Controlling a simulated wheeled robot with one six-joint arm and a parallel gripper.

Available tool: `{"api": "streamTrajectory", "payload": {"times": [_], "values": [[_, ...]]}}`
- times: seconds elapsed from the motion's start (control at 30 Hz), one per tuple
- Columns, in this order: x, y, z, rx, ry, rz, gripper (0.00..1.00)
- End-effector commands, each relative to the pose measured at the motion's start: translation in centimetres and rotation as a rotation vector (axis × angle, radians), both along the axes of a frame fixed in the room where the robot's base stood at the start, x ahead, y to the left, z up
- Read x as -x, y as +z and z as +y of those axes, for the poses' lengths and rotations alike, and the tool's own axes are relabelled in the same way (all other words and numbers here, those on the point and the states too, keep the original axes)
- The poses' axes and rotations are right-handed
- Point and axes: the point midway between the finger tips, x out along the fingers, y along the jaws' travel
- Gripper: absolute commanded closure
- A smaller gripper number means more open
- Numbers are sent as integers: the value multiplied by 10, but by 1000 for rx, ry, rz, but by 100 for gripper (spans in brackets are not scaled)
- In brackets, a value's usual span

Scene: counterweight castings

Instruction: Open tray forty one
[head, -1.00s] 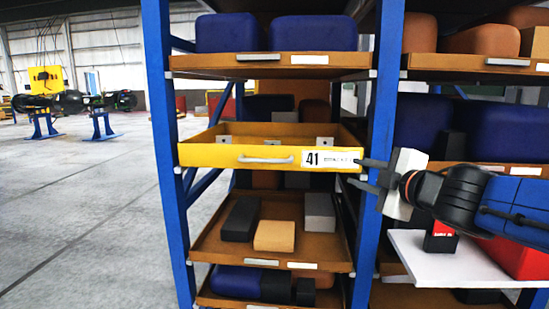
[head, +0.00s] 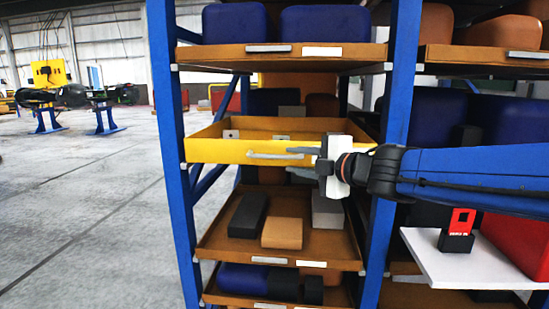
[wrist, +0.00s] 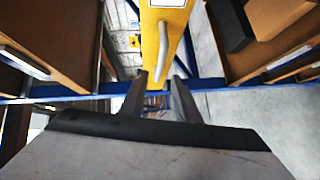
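Tray forty one (head: 215,151) is a yellow tray in the middle of the blue rack. Its front sits about level with the brown trays above and below. Its grey bar handle (head: 268,156) runs across the front and also shows in the wrist view (wrist: 162,50). My gripper (head: 293,161) is in front of the tray's right half, fingers pointing left towards the handle in the head view. The fingers are apart and empty; in the wrist view the handle lies ahead, between their lines. My gripper hides the 41 label in the head view; a white label edge (wrist: 167,3) shows in the wrist view.
A brown tray (head: 212,240) with blocks is below, and another (head: 220,56) with blue castings above. Blue rack uprights (head: 168,130) stand either side. A white shelf (head: 470,268) with a red-and-black device is at the right. Open floor (head: 80,210) lies left.

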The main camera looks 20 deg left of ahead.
Motion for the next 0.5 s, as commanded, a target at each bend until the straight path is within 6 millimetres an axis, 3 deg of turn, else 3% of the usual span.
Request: {"api": "streamTrajectory", "payload": {"times": [0.5], "values": [[-39, -11, 65, 1, 0, 1, 71]]}}
